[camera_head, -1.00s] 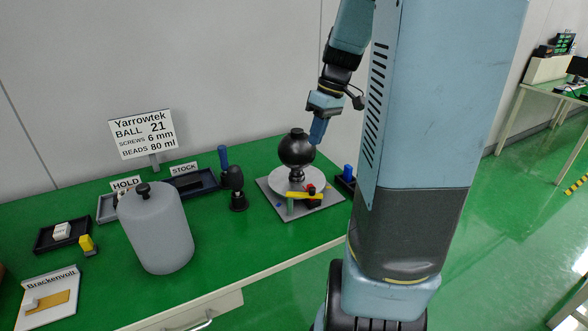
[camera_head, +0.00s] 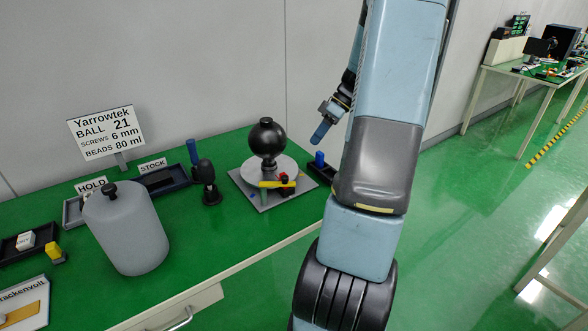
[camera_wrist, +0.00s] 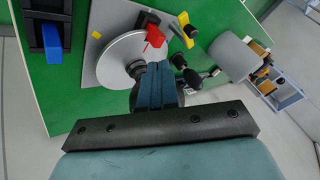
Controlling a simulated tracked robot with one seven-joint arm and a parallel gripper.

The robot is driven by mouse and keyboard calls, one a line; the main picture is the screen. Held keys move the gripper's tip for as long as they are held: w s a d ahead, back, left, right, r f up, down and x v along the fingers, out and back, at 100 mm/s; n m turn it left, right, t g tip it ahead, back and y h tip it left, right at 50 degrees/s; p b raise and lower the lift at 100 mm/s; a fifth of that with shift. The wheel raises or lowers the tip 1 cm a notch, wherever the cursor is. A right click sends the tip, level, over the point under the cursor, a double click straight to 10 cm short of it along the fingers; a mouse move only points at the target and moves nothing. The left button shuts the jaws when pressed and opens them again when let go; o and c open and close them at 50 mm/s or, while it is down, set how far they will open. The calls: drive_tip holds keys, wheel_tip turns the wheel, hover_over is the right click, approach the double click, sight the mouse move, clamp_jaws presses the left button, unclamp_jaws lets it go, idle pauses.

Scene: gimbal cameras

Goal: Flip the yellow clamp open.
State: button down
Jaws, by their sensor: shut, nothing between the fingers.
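The yellow clamp (camera_head: 278,184) is a yellow bar lying across the near side of a round grey disc (camera_head: 284,166), beside a red and black piece (camera_head: 285,179). In the wrist view the clamp (camera_wrist: 186,30) is at the top, right of the red pointer (camera_wrist: 153,35). A black ball (camera_head: 267,137) stands on a stem above the disc; in the wrist view my fingers hide most of it. My gripper (camera_head: 321,131) is shut and empty, right of the ball and apart from the clamp. Its blue fingers also show in the wrist view (camera_wrist: 157,84).
The disc sits on a square grey plate (camera_head: 247,190) near the green bench's front edge. A dark tray with a blue block (camera_head: 319,158) is close on its right. A black stand (camera_head: 208,182) is left of the plate, and a large grey canister (camera_head: 125,228) is farther left.

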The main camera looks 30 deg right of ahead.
drive_tip(key=s+a+f, duration=0.1)
drive_tip(key=a+f, duration=0.6)
drive_tip(key=a, duration=0.2)
drive_tip(key=shift+s+a+f, duration=0.15)
drive_tip(key=shift+a+f, duration=0.05)
drive_tip(key=shift+a, duration=0.1)
